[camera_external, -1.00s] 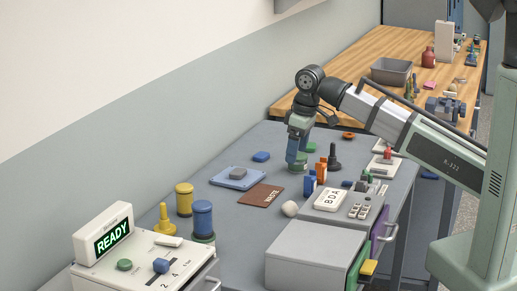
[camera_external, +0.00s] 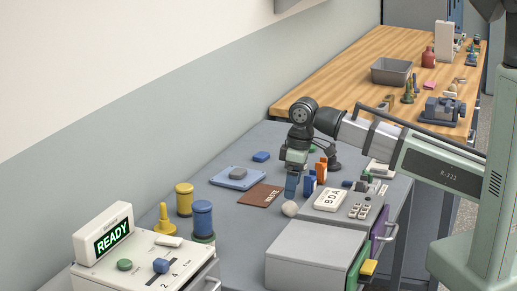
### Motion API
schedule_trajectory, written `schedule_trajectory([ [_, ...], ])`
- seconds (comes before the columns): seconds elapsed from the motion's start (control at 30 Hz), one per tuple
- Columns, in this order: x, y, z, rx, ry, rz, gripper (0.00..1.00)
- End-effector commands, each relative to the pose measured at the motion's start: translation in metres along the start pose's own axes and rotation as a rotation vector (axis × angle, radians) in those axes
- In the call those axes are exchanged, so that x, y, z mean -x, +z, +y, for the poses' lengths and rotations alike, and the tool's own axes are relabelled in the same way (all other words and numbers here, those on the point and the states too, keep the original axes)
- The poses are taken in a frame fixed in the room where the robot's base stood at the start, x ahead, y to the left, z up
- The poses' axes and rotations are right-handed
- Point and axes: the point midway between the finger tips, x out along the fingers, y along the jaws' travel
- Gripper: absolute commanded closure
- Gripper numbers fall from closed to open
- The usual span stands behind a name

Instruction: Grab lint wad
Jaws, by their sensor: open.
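A small off-white round wad (camera_external: 290,208), which looks like the lint wad, lies on the grey table to the right of the brown mat marked WASTE (camera_external: 258,196). My gripper (camera_external: 291,194) points down with its blue fingers just above and behind the wad, close to it in the picture. The jaws are open and hold nothing visible. The gap between the fingers is hard to see from this side, and I cannot tell whether they touch the wad.
Orange and blue blocks (camera_external: 315,178) and a white box marked BDA (camera_external: 331,200) stand close on the right. A grey cabinet (camera_external: 315,255) is in front. A blue tray (camera_external: 226,182) with a grey piece lies left. Yellow and blue bobbins (camera_external: 202,218) stand front left.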

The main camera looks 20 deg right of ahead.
Motion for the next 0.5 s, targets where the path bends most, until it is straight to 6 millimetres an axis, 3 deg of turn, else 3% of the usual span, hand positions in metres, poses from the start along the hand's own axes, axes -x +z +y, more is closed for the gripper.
schedule_trajectory([
  [0.5, -0.026, 0.003, -0.001, 0.000, 0.000, -0.001, 0.16],
])
